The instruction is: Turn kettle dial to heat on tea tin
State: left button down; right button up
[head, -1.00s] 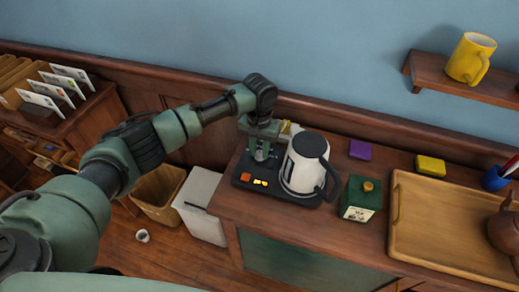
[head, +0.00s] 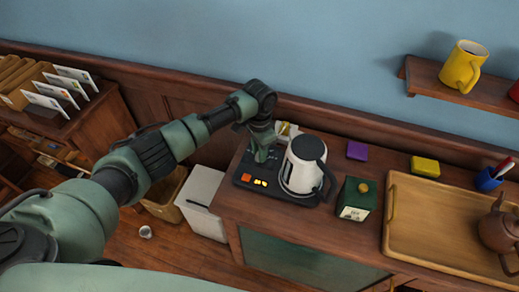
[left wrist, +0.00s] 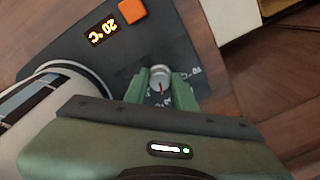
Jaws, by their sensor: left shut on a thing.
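The white kettle (head: 299,172) with black lid and handle stands on its black base (head: 240,178). The base has an orange button (left wrist: 130,13) and a lit display (left wrist: 103,31) that reads 20 °C in the left wrist view. A small grey dial (left wrist: 159,79) with a red mark sits on the base between my left gripper's (left wrist: 160,88) green fingers, which are shut on it. In the head view, the left gripper (head: 262,155) hides the dial beside the kettle. The green tea tin (head: 355,203) with a gold knob stands right of the kettle. My right gripper is not in view.
A wooden tray (head: 432,256) with a brown teapot (head: 500,230) lies at the right. Purple (head: 357,150) and yellow (head: 424,166) blocks lie behind the tin. A wall shelf (head: 430,85) holds a yellow mug (head: 465,67). A white bin (head: 202,193) stands left of the cabinet.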

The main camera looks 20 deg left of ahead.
pick_arm(q)
jog(key=shift+m, duration=0.6)
jog(key=c, duration=1.2)
grip_release()
jog(key=shift+o, duration=0.2)
jog(key=shift+r, duration=0.1)
notch_tip(320, 180, up, 8)
jog(key=shift+f+b, duration=0.15)
jog(key=shift+b, duration=0.45)
